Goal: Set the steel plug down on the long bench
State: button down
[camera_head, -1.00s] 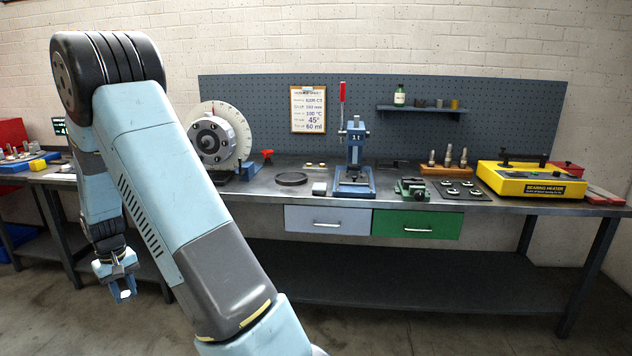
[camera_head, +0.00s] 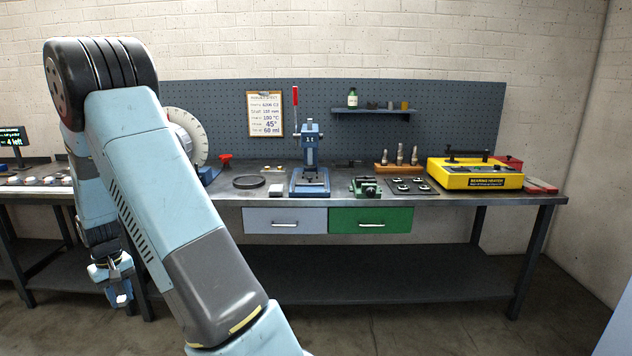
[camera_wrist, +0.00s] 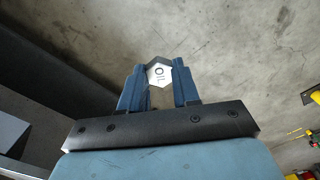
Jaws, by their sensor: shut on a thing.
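My gripper (camera_head: 120,290) hangs low at the left in the head view, in front of the bench and below its top. In the wrist view my gripper (camera_wrist: 160,88) is shut on a pale metal piece with a hexagonal face, a ring mark and small lettering, taken as the steel plug (camera_wrist: 159,74). Bare concrete floor lies beneath it. The long bench (camera_head: 226,198) runs across the head view with a grey metal top. My arm hides part of its left end.
On the bench stand a blue press (camera_head: 310,165), a dark ring (camera_head: 249,182), a green vise (camera_head: 366,187), a dark mat with several rings (camera_head: 410,186) and a yellow bearing heater (camera_head: 475,174). Small bare patches lie along the front edge. Drawers (camera_head: 370,220) hang below.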

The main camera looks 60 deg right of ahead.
aim_at(213, 194)
jog(key=u, duration=1.8)
jog(key=i, duration=0.15)
jog(key=z, duration=2.8)
